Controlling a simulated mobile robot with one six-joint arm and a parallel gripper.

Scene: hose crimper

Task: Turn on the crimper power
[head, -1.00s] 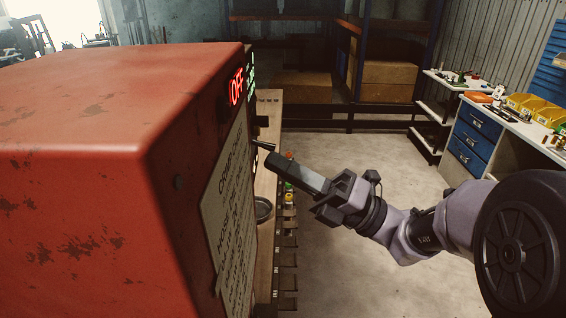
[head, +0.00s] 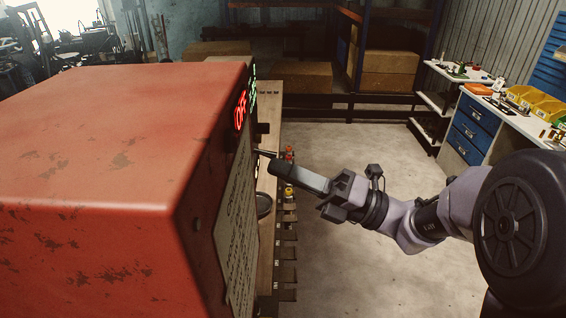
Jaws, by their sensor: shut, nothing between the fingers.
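The crimper (head: 110,150) is a worn red box filling the left of the head view. A red lit "OFF" sign (head: 240,110) and green lit characters (head: 253,88) show on its right-hand face, seen at a steep slant. An instruction plate (head: 237,235) with printed text is below the sign. My gripper (head: 272,156) is shut and empty, its tip pointing left at the crimper's face, a little below and right of the sign. I cannot tell whether the tip touches the face. No power switch can be made out from this angle.
A wooden bench strip (head: 268,185) runs along the crimper's face, with a dark round dish (head: 264,205) and small coloured fittings (head: 288,192) beside it. A workbench with blue drawers (head: 470,135) stands at the right. Shelving with boxes (head: 390,65) is behind. The floor between is clear.

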